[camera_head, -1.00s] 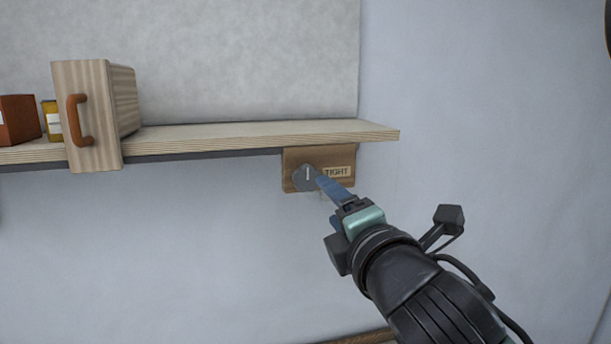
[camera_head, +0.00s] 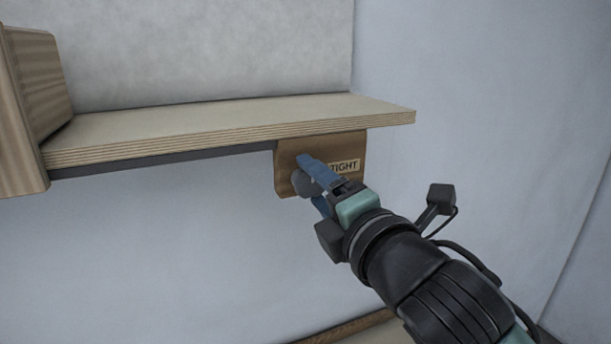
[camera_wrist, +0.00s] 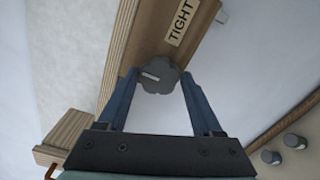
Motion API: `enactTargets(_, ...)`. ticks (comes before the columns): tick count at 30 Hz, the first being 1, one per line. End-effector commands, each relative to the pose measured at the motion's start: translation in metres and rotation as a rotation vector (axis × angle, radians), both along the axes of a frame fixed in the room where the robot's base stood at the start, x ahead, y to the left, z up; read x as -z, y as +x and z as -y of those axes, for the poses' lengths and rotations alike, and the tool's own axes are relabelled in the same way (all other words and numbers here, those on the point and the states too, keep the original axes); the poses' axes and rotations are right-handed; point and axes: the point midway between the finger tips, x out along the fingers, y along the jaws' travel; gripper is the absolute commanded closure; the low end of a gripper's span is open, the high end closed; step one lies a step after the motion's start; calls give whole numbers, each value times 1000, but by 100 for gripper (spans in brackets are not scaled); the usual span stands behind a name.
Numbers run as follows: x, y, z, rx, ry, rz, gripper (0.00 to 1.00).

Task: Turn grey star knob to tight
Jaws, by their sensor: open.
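The grey star knob (camera_head: 299,184) sits on a wooden bracket (camera_head: 287,160) under the shelf's right end. A "TIGHT" label (camera_head: 345,166) is on the bracket, right of the knob. My gripper (camera_head: 312,181) is open, its blue fingers at the knob and partly hiding it in the head view. In the wrist view the knob (camera_wrist: 163,82) lies between the two fingertips (camera_wrist: 160,73), one on each side. I cannot tell whether they touch it. A white line on the knob points left in the wrist view, away from the label (camera_wrist: 180,22).
The plywood shelf (camera_head: 220,122) runs just above the bracket. A wooden box (camera_head: 35,90) stands at its left. Two small grey round pieces (camera_wrist: 282,149) show at the wrist view's lower right. Below the shelf is open room before a pale wall.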

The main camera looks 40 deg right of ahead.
Motion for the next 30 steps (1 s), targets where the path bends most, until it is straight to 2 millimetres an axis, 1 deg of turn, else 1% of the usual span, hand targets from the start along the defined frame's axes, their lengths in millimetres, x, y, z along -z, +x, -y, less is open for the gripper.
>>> enactTargets(8, 0, -1, 0, 0, 0, 0, 33)
enactTargets(9, 0, -1, 0, 0, 0, 0, 37)
enactTargets(11, 0, 0, 0, 0, 0, 0, 47)
enactTargets(12, 0, 0, 0, 0, 0, 0, 55)
enactTargets(17, 0, 0, 0, 0, -1, 1, 83)
enactTargets(18, 0, 0, 0, 0, -1, 1, 91)
enactTargets(19, 0, 0, 0, 0, -1, 1, 94)
enactTargets(26, 1, 0, 0, -1, 18, 9, 94)
enactTargets(30, 2, 0, 0, -1, 67, 26, 94)
